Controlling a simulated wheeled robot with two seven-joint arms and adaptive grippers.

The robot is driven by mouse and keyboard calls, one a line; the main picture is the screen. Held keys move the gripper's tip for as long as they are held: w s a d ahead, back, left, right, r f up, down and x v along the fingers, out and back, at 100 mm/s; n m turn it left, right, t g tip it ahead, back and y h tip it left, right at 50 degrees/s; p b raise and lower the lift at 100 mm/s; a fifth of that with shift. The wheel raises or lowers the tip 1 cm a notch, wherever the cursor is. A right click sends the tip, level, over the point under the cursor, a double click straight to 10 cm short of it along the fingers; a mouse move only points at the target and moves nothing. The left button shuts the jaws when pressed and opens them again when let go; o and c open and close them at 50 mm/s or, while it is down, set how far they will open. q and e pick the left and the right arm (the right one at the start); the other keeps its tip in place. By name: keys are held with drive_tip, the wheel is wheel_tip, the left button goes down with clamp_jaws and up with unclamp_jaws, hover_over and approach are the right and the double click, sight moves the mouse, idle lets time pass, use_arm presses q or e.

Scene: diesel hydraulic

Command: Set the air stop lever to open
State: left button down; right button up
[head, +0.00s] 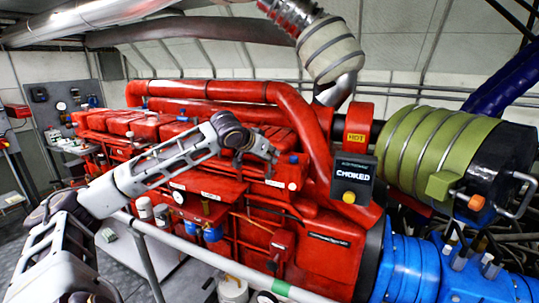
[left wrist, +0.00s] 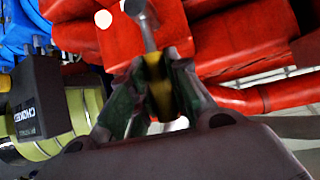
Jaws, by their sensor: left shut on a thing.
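My left gripper (head: 269,153) is at the front of the red engine (head: 200,130), near its upper right part. In the left wrist view, its two fingers (left wrist: 155,68) are closed around a lever with a yellow grip (left wrist: 158,88). The lever's grey shaft and rounded end reach out past the fingertips, against red engine parts. In the head view the lever is mostly hidden by the gripper, and I cannot tell its setting. My right gripper is not in view.
A dark box reading "CHOKED" (head: 352,180) with a yellow knob stands right of the gripper. A green wrapped cylinder (head: 430,150) lies farther right, above blue machinery (head: 412,270). A grey rail (head: 190,248) crosses in front of the engine.

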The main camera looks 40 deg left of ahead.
use_arm(q)
drive_tip(key=shift+f, duration=0.1)
drive_tip(key=c, duration=1.3)
unclamp_jaws()
drive_tip(key=shift+s+r, duration=0.25)
drive_tip(key=v, duration=1.1)
drive_tip(key=shift+s+r, duration=0.15)
